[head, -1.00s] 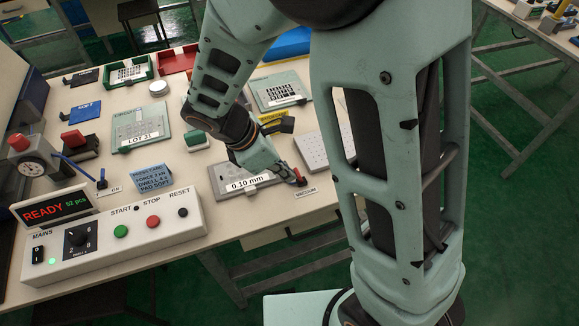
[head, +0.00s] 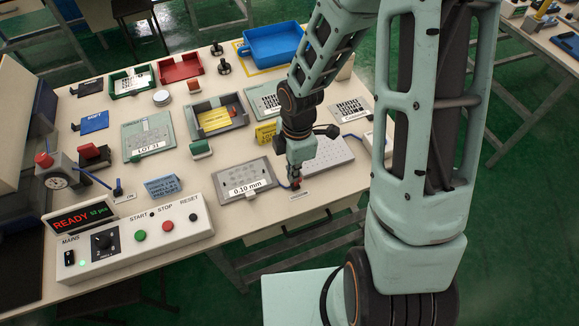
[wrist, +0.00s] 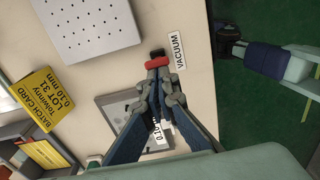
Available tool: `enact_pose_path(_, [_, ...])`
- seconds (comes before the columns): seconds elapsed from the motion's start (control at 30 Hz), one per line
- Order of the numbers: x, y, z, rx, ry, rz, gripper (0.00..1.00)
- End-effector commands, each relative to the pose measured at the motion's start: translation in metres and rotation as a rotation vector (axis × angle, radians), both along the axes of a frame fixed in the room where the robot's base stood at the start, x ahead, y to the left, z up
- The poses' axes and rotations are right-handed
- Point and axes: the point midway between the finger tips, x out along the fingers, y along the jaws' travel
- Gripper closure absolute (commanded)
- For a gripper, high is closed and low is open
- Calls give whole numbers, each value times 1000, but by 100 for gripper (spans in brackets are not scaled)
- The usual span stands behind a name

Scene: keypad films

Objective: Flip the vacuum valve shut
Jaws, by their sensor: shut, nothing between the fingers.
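The vacuum valve shows as a red handle (wrist: 157,62) with a dark part behind it, next to the white VACUUM label (wrist: 179,50) in the wrist view. My gripper (wrist: 160,72) is shut and empty. Its fingertips are right at the red handle; I cannot tell whether they touch it. In the head view my gripper (head: 295,183) points down at the table's front edge, just above the small vacuum label (head: 300,195), and largely hides the valve.
The grey 0.10 mm plate (head: 262,172) lies left of my gripper, and a pale perforated plate (head: 325,158) lies behind it to the right. The yellow batch card (head: 265,132) stands farther back. The control box (head: 185,228) stands at the front left.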

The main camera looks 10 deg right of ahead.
Motion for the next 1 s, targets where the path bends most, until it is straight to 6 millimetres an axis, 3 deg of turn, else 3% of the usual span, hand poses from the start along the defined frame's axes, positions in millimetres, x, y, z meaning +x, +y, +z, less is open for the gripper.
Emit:
enact_pose_path(0.43, [2,-5,0,13,3,2,100])
enact_pose_path(1.0, [2,-5,16,12,4,1,100])
